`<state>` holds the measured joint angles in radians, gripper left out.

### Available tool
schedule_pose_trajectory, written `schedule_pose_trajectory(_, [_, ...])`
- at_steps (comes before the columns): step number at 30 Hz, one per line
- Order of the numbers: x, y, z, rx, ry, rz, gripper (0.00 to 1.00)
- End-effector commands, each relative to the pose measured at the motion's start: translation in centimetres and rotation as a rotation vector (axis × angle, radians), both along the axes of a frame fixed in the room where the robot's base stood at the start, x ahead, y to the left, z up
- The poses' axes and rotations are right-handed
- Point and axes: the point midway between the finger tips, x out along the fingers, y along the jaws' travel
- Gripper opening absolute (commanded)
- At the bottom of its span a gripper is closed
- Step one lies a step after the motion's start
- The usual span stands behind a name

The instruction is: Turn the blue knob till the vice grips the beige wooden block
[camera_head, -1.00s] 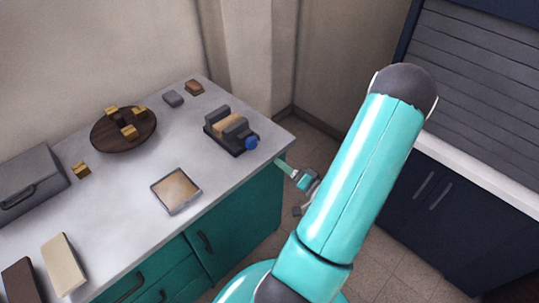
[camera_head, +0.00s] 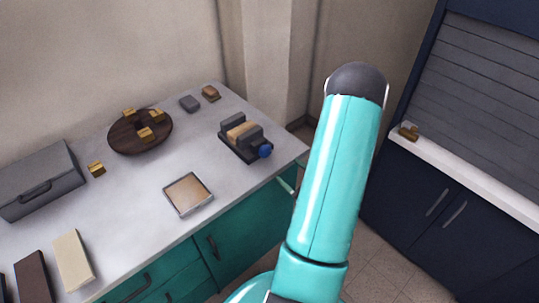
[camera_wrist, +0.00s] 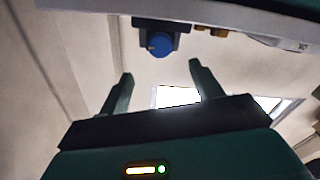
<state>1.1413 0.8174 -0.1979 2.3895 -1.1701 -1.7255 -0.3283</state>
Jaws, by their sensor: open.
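The vice (camera_head: 238,150) is dark grey and sits near the right end of the grey worktop. The beige wooden block (camera_head: 241,131) lies between its jaws. The blue knob (camera_head: 265,151) is on the vice's front right end. In the wrist view the blue knob (camera_wrist: 159,44) shows at the top, beyond the fingers, with part of the vice (camera_wrist: 145,24) around it. My gripper (camera_wrist: 160,72) is open and empty, apart from the knob. In the head view my arm hides most of the gripper; only a thin part shows by the worktop's right edge.
A shallow square tray (camera_head: 188,210) lies in front of the vice. A round dark wooden board (camera_head: 125,145) with several gold blocks stands at the back left. A grey box (camera_head: 42,180) is at the far left. A white ledge (camera_head: 475,178) runs along the right.

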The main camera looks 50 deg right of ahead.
Motion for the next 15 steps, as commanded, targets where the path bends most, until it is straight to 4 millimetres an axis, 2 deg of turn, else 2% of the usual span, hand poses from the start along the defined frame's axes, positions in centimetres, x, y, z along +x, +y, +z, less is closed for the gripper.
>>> schedule_pose_trajectory(9, [6.4, -0.7, 0.1, -0.001, -0.002, 0.004, 0.65])
schedule_pose_trajectory(15, [9.5, -1.0, 0.0, 0.001, 0.0, 0.003, 0.65])
